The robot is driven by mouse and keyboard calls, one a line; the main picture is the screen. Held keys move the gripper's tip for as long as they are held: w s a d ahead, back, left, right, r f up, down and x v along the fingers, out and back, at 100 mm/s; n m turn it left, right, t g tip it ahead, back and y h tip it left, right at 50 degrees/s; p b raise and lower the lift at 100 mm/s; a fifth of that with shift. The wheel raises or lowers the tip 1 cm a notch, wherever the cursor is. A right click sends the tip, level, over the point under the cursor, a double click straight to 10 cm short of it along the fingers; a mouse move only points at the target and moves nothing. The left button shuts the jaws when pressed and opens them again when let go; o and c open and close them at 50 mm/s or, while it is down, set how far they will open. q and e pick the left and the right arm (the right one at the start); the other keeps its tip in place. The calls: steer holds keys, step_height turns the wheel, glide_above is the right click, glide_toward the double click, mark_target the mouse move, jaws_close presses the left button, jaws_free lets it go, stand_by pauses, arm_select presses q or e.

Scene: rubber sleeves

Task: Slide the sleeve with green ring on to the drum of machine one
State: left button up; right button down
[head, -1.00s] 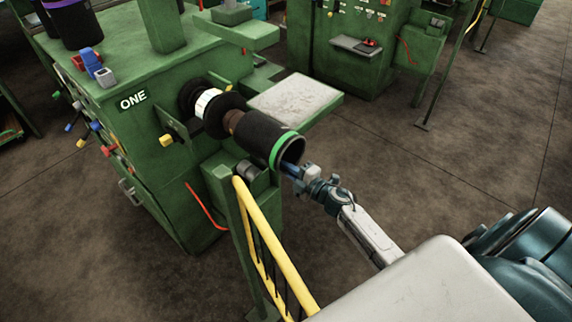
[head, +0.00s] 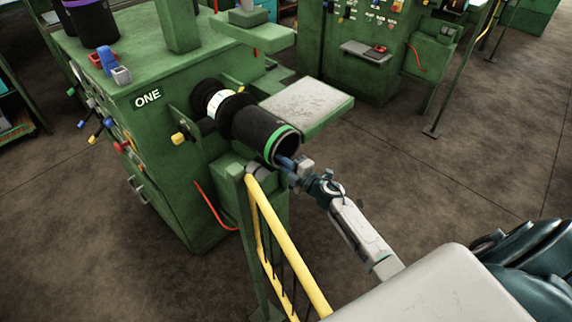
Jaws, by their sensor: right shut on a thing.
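The black sleeve with the green ring (head: 262,130) is at the drum of machine one (head: 148,112), its far end against or around the drum's outer part. The brown drum core is now hidden. The white band (head: 217,103) and black flange (head: 229,114) show behind the sleeve. The green ring is at the sleeve's open end, which faces me. My right gripper (head: 287,163) is shut on the sleeve at the lower edge of this open end; its fingertips are partly hidden. My left gripper is not in view.
A yellow handrail (head: 284,240) on a green post stands just left of my right arm. A flat grey-topped shelf (head: 305,103) juts out behind the sleeve. Dark sleeves, one with a purple ring (head: 90,20), stand on top of the machine. Open floor lies to the right.

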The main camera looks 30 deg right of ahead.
steer(key=shift+x, duration=1.7)
steer(key=shift+r, duration=0.15)
steer(key=shift+f+b, duration=0.3)
steer(key=shift+f, duration=0.25)
steer(key=c, duration=1.5)
jaws_free()
steer(key=shift+o, duration=0.5)
steer(key=shift+f, duration=0.1)
